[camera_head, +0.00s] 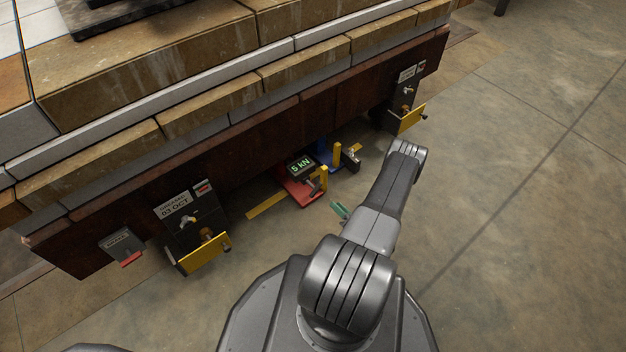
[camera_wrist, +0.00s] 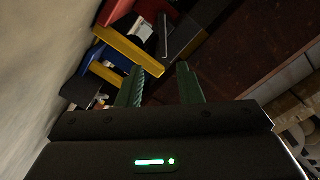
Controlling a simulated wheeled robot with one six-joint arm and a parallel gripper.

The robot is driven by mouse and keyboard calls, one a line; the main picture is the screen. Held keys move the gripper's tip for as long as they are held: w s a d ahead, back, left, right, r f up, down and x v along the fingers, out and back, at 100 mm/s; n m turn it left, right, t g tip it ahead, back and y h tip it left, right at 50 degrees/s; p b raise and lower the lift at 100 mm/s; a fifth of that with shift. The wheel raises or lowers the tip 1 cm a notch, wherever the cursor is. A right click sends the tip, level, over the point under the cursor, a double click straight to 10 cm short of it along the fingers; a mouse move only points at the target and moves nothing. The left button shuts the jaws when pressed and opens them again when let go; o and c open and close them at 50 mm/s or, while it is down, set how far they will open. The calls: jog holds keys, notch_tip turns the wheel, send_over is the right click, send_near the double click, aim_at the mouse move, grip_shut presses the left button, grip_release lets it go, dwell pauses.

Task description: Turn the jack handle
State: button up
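Beneath the edge of the stack is a red jack (camera_head: 301,192) with a lit display (camera_head: 301,166) reading 5 kN and a yellow upright part (camera_head: 323,180). A blue jack (camera_head: 325,158) stands just behind it, with another yellow upright (camera_head: 338,152) and a dark cylindrical part. I cannot tell which part is the handle. My gripper (camera_head: 340,211) is low, in front of the red jack, mostly hidden by my arm. In the wrist view its green fingers (camera_wrist: 163,78) are apart. A yellow bar (camera_wrist: 128,50) shows beyond the left finger. Nothing is clearly held.
A dark beam (camera_head: 275,122) carries stacked blocks above the jacks. Dark brackets with yellow plates stand left (camera_head: 204,252) and right (camera_head: 411,118). A small grey box with a red lever (camera_head: 124,246) hangs at far left. The concrete floor is clear at right.

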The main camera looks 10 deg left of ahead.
aim_at(313, 186)
jog(key=b+x, duration=0.1)
jog(key=x, duration=0.6)
jog(key=b+x, duration=0.2)
jog(key=x, duration=0.5)
jog(key=shift+s+a, duration=0.25)
jog(key=shift+s, duration=0.05)
jog(key=shift+r, duration=0.1)
grip_shut()
